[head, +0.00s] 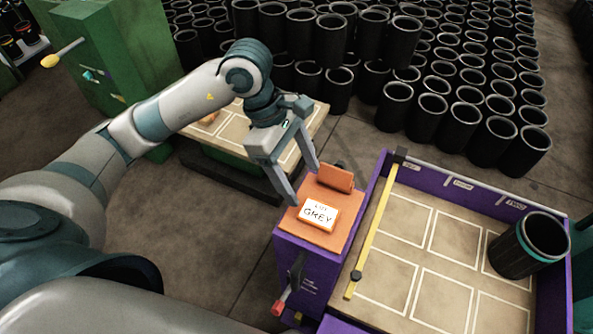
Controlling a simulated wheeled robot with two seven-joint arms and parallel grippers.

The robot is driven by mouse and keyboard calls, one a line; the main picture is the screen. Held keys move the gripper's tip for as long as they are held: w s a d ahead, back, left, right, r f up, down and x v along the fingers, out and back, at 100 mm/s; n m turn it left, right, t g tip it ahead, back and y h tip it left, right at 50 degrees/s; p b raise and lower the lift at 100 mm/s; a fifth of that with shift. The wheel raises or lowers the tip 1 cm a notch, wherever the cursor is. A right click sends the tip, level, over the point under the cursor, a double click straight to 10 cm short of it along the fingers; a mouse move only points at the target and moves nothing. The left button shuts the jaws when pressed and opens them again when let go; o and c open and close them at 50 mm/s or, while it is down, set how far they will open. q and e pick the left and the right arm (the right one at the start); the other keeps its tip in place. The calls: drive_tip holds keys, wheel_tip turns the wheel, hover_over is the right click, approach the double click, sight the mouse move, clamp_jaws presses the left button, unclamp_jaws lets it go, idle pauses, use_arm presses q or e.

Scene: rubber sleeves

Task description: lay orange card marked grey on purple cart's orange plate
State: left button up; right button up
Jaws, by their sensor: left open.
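The orange card (319,214) has a white label that reads GREY. It lies flat on the orange plate (292,238) at the left end of the purple cart (296,262). My left gripper (305,188) is open and empty, its two fingers pointing down just above and behind the card, apart from it as far as I can see. My right gripper does not show.
The cart's bed has white outlined cells, a yellow bar (372,232) and a black sleeve (529,245) at the right. Many black sleeves (428,115) crowd the floor behind. A green cabinet (115,60) stands back left.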

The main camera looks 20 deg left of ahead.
use_arm(q)
drive_tip(key=shift+v, duration=0.95)
